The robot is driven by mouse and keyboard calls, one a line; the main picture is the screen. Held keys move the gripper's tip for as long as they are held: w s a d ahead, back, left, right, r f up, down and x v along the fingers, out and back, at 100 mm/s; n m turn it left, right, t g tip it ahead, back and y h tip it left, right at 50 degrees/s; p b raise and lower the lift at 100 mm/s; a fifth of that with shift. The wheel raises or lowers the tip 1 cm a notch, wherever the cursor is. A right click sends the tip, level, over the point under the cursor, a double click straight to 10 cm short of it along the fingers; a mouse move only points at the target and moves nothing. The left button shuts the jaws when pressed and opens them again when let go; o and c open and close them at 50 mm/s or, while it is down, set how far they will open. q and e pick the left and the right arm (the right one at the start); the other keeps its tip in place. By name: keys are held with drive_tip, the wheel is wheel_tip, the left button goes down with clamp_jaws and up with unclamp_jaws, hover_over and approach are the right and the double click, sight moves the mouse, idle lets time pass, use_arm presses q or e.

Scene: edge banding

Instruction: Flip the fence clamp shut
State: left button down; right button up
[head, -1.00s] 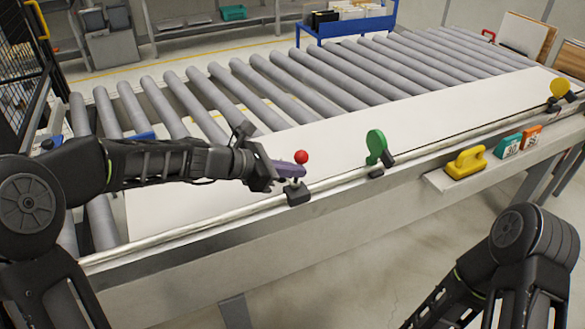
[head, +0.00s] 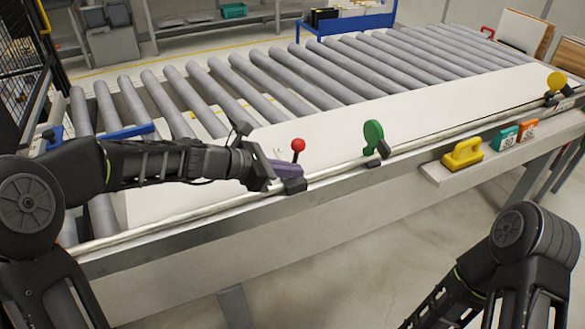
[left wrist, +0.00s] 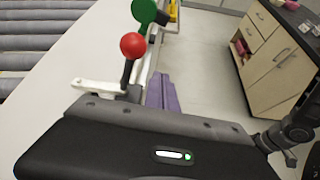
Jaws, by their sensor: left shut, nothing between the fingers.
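The fence clamp has a black base (head: 295,185) on the metal fence rail and a red ball (head: 298,145) on a dark stalk that stands upright. In the left wrist view the red ball (left wrist: 133,45) rises above a pale arm (left wrist: 95,86) of the clamp. My left gripper (head: 288,169) is shut and empty, its purple fingers right beside the clamp, at the stalk's foot. They partly hide the clamp in the head view; touching or just apart, I cannot tell. The purple fingers also show in the left wrist view (left wrist: 163,93). My right gripper is out of view.
A white panel (head: 440,105) lies along the rail, with grey rollers (head: 330,78) behind it. Farther right along the rail stand a green disc (head: 373,135) and a yellow disc (head: 556,81). A yellow handled block (head: 463,155) sits on the front ledge.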

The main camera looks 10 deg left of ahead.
use_arm(q)
drive_tip(key=s+a+r+b, duration=0.1)
drive_tip(key=s+a+r, duration=0.1)
drive_tip(key=a, duration=0.6)
drive_tip(key=shift+a, duration=0.4)
drive_tip(key=shift+s, duration=0.1)
drive_tip(key=shift+f, duration=0.1)
drive_tip(key=s+d+f+m+g+y, duration=0.1)
drive_tip(key=s+f+m+g, duration=0.2)
drive_tip(key=f, duration=0.7)
drive_tip(key=s+d+f+m+y, duration=0.15)
drive_tip(key=s+f, duration=0.25)
drive_tip(key=f, duration=0.5)
drive_tip(key=s+d+f+m+g+y, duration=0.15)
drive_tip(key=s+f+m, duration=0.25)
drive_tip(key=f, duration=0.6)
drive_tip(key=s+d+f+m+g, duration=0.1)
drive_tip(key=s+d+f+m, duration=0.2)
drive_tip(key=s+f+m, duration=0.3)
drive_tip(key=s+d+f+m+g+y, duration=0.1)
drive_tip(key=s+d+f+m, duration=0.2)
drive_tip(key=s, duration=1)
wheel_tip(320, 180, down, 4)
drive_tip(key=m, duration=0.4)
drive_tip(key=shift+s+d+y, duration=0.2)
drive_tip(key=shift+s+y, duration=0.1)
drive_tip(key=shift+s, duration=0.1)
